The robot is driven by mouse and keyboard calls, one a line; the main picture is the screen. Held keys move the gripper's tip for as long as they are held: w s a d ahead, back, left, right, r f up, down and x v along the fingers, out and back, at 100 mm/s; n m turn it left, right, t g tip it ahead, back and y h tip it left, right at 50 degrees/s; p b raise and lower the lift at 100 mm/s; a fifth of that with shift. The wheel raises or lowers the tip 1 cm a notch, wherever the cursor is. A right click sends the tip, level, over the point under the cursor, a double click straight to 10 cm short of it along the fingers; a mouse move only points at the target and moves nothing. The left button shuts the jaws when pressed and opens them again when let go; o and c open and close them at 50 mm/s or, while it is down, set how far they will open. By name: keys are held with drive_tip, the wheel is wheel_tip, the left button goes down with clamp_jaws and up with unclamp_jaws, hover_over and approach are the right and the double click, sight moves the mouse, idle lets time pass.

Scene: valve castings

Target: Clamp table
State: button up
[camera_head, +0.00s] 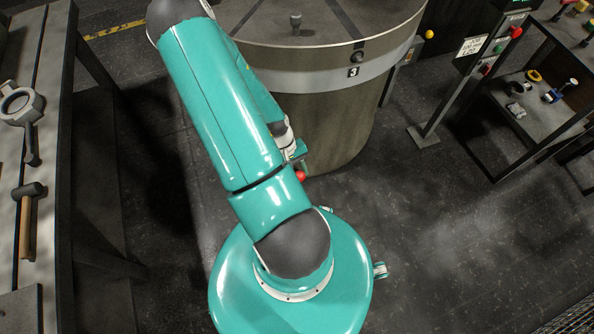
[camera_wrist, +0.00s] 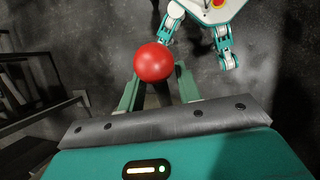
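The round table (camera_head: 325,110) is a large drum with a grey top and a pale band marked 3; it stands behind my arm. A red ball knob (camera_head: 300,176) shows low at the table's near side. It also shows large in the wrist view (camera_wrist: 154,62). My gripper (camera_head: 299,155) is mostly hidden behind my arm in the head view, just above the knob. In the wrist view my gripper's two green fingers (camera_wrist: 158,80) stand apart, with the knob at their tips, overlapping the left one. A dark gap shows between the fingers. The knob's lever is hidden.
A bench (camera_head: 40,265) at left holds a hammer (camera_head: 28,215) and a ring-shaped tool (camera_head: 18,105). A control post (camera_head: 455,85) with buttons and a sign stands at right, beside a shelf (camera_head: 545,105) with small parts. The floor at lower right is clear.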

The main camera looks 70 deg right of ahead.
clamp_jaws()
drive_tip(key=shift+w+d+r+g+y, duration=0.55)
drive_tip(key=shift+w+d+r+g, duration=0.1)
drive_tip(key=shift+r, duration=0.3)
drive_tip(key=shift+w+d+r+g+y, duration=0.6)
drive_tip(key=shift+r, duration=0.35)
drive_tip(key=shift+w+d+r+g+y, duration=0.55)
drive_tip(key=shift+w+d+r+g, duration=0.1)
drive_tip(key=shift+r, duration=0.3)
drive_tip(key=shift+w+d+r+n+g+y, duration=0.3)
drive_tip(key=shift+w+d+r+g+y, duration=0.1)
drive_tip(key=shift+w+d+r+g, duration=0.1)
unclamp_jaws()
drive_tip(key=shift+r, duration=0.1)
